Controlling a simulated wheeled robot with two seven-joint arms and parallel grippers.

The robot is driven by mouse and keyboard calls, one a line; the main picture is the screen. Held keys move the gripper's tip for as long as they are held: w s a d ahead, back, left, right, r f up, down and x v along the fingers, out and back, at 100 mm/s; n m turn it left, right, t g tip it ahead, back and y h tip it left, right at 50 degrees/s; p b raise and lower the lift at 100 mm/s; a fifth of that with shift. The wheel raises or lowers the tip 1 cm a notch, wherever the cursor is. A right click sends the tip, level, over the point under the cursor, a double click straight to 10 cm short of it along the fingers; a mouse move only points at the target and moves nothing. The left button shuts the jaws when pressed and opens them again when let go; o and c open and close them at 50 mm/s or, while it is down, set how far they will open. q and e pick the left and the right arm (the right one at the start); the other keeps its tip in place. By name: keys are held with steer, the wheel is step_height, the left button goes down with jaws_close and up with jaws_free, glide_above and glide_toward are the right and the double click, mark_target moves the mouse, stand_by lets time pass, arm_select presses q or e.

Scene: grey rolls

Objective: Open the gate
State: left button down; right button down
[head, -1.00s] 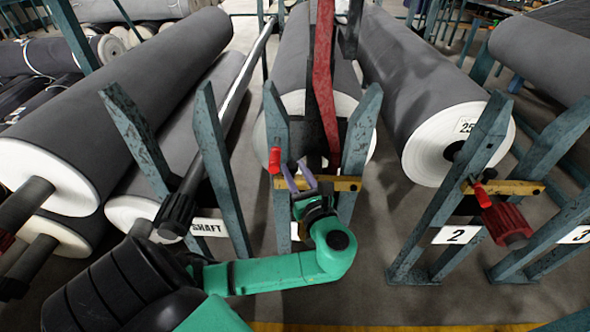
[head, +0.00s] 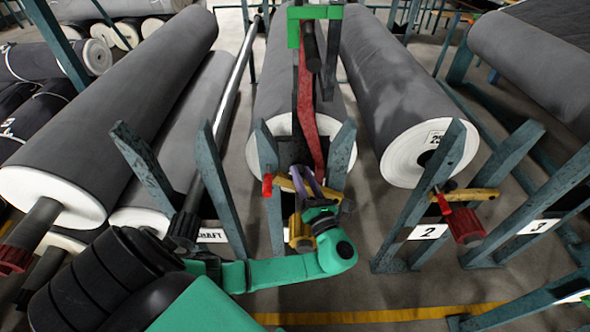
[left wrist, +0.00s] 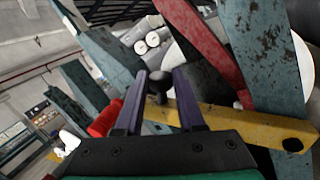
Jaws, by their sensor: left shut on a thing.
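The gate is a yellow bar (head: 328,192) with a red end (head: 267,184), set across the front of the middle teal stand (head: 340,158). It slants slightly down to the right in the head view. My left gripper (head: 303,174) has its purple fingers at the bar, near the red end. In the left wrist view, the gripper (left wrist: 159,80) is shut on the yellow bar (left wrist: 245,125), with the red end (left wrist: 104,118) just left of the fingers. A dark knob (left wrist: 157,88) shows between the fingertips. The exact contact is partly hidden. My right gripper is out of view.
A grey roll (head: 283,90) lies behind the middle stand, with a red lever (head: 305,100) above it. To the right, stand 2 (head: 425,232) holds another yellow bar (head: 473,195). Large rolls (head: 120,95) fill the left. Free floor (head: 400,285) lies in front.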

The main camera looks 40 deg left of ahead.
arm_select(q)
steer(key=shift+w+d+r+m+t+p, duration=0.35)
steer(key=shift+d+r+m+p, duration=0.25)
steer(key=shift+m, duration=0.2)
steer(key=shift+f, duration=0.1)
